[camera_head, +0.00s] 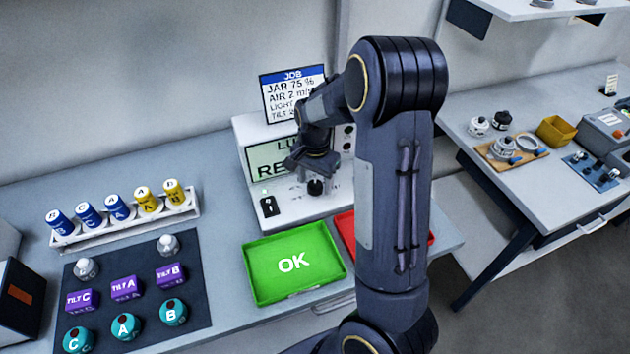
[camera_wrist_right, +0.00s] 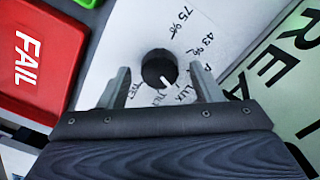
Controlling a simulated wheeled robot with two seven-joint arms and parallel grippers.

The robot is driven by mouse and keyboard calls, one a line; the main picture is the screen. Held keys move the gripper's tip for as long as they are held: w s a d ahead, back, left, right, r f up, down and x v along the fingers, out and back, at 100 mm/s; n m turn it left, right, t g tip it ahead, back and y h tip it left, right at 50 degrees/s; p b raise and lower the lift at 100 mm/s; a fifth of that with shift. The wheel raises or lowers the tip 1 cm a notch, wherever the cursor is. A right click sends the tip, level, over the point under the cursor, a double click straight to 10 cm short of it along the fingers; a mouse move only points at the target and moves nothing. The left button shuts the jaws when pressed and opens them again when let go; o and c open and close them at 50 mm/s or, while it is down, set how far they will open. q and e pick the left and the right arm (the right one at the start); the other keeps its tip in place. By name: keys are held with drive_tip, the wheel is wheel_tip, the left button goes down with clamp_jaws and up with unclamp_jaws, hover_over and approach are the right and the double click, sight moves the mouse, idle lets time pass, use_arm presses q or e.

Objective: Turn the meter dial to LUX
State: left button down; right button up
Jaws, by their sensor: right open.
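The meter (camera_head: 243,128) is a white box with a pale green screen; only "LU" and "RE" show past my arm. Its black round dial (camera_head: 316,187) is on the lower panel. In the right wrist view the dial (camera_wrist_right: 155,66) has a white pointer mark aimed to the lower right, on the side of the LUX label (camera_wrist_right: 184,93); I cannot tell whether it lines up exactly. My right gripper (camera_head: 314,168) is open, with one finger on each side of the dial and gaps visible between. My left gripper is not in view.
A green OK tray (camera_head: 262,290) and a red tray (camera_wrist_right: 32,104) marked FAIL lie in front of the meter. A rack (camera_head: 180,212) of blue and yellow jars and a dark mat (camera_head: 205,290) with sensors are at left. A job card (camera_head: 290,90) stands behind the meter.

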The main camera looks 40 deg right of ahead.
sight(315, 185)
wheel_tip(315, 185, up, 7)
drive_tip(key=shift+r, duration=0.15)
idle(0.6)
